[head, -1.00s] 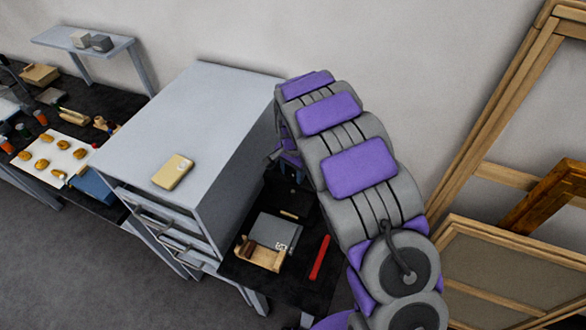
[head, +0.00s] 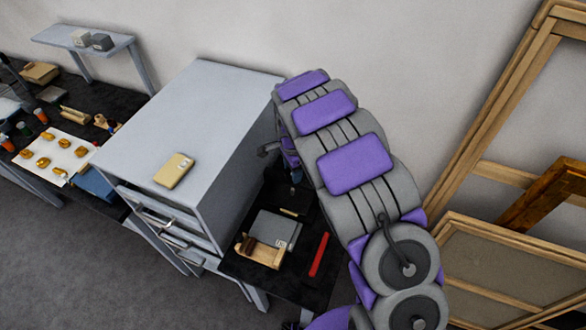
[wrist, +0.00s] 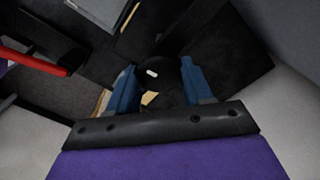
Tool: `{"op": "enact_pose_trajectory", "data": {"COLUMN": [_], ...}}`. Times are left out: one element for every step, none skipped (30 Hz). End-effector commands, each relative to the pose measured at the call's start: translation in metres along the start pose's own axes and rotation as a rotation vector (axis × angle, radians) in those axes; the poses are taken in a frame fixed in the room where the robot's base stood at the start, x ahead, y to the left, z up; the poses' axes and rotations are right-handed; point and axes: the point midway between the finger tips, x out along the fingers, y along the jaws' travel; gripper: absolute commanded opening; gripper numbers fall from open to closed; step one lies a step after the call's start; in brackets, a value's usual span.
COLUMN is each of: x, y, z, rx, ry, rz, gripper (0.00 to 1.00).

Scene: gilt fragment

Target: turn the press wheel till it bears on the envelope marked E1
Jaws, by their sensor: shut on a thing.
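In the wrist view, my gripper (wrist: 160,88) has its two blue fingers shut on a round black part with a small white mark, which I take to be the press wheel (wrist: 155,74). A dark press body (wrist: 200,40) lies around and beyond it. A small tan patch (wrist: 150,98) shows between the fingers; I cannot tell whether it is an envelope. In the head view, the dark press (head: 293,193) stands beside the grey cabinet, partly behind my arm, which hides most of my gripper. No E1 mark is readable, and the wheel's contact with an envelope is hidden.
The grey cabinet (head: 190,110) stands left of my arm with a tan box (head: 174,170) on top. A grey box (head: 275,229), a wooden holder (head: 260,252) and a red bar (head: 319,255) lie on the black bench. Wooden frames (head: 495,120) lean at the right.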

Motion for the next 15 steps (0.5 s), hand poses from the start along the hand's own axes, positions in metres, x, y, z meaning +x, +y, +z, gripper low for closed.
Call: {"op": "enact_pose_trajectory", "data": {"x": [-0.0019, -0.0019, -0.0019, -0.0019, -0.0019, -0.0019, -0.0019, -0.0018, -0.0018, -0.0017, -0.0016, -0.0014, -0.0013, -0.0012, -0.0010], "y": [-0.0027, -0.0027, -0.0027, -0.0027, -0.0027, -0.0027, -0.0027, -0.0027, -0.0025, -0.0024, -0.0022, -0.0020, -0.0018, -0.0016, -0.0014], "z": [0.0005, 0.0005, 0.0005, 0.0005, 0.0005, 0.0005, 0.0005, 0.0005, 0.0005, 0.0004, 0.0004, 0.0004, 0.0003, 0.0003, 0.0003], "rx": [0.000, -0.001, -0.001, -0.001, -0.001, -0.001, -0.001, -0.001, -0.001, -0.002, -0.002, -0.002, -0.002, -0.002, -0.002], "ry": [0.000, 0.000, 0.000, 0.000, 0.001, 0.000, 0.000, 0.000, 0.000, 0.000, 0.000, 0.000, 0.000, 0.000, 0.000], "rz": [-0.008, -0.008, -0.008, -0.008, -0.008, -0.008, -0.008, -0.008, -0.008, -0.007, -0.007, -0.006, -0.006, -0.005, -0.004], "gripper": [0.20, 0.20, 0.20, 0.20, 0.20, 0.20, 0.20, 0.53, 0.57, 0.60, 0.63, 0.67, 0.69, 0.72, 0.76]}}
